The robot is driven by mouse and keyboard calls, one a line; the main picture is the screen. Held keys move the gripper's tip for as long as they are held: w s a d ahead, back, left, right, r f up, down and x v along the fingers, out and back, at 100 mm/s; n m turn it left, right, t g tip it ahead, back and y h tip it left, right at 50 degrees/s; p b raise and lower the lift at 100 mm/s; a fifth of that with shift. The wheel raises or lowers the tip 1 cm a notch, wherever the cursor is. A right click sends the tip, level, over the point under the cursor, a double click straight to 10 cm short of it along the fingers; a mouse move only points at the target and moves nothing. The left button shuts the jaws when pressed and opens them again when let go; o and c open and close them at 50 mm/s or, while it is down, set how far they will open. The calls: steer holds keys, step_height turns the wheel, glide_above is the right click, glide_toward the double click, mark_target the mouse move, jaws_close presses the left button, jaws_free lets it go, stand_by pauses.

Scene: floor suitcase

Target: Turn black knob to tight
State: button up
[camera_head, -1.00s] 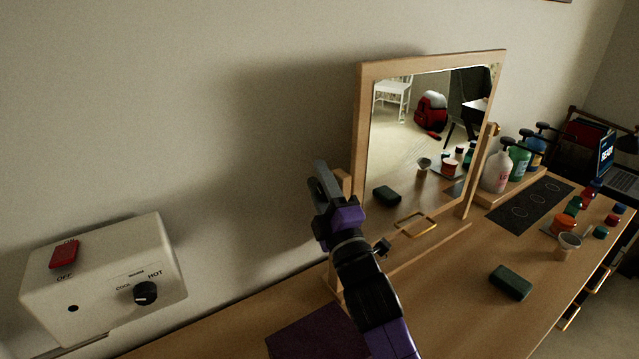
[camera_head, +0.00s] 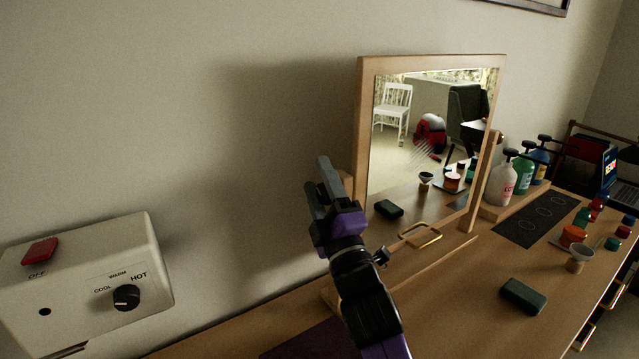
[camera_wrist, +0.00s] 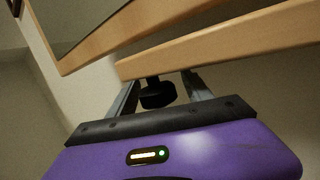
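A black knob (camera_wrist: 157,95) shows in the wrist view, below a light wooden bar of the mirror stand. My gripper (camera_wrist: 160,80) has one finger on each side of it, with a visible gap on both sides. In the head view my gripper (camera_head: 315,174) is open beside the left post of the tilting mirror (camera_head: 362,120). There the knob on that side is hidden behind the gripper. No marking that reads tight is visible.
A white wall box (camera_head: 85,270) at left carries a red switch (camera_head: 40,251) and another black dial (camera_head: 126,298) marked COOL, WARM and HOT. Pump bottles (camera_head: 502,184), a dark green block (camera_head: 523,295) and small jars are on the wooden counter (camera_head: 450,310) at right.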

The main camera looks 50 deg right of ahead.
mark_target(327, 203)
steer(key=b+v, duration=0.3)
steer(key=v, duration=0.4)
steer(key=shift+s+a+f, duration=0.15)
steer(key=shift+s+a, duration=0.05)
steer(key=shift+s, duration=0.15)
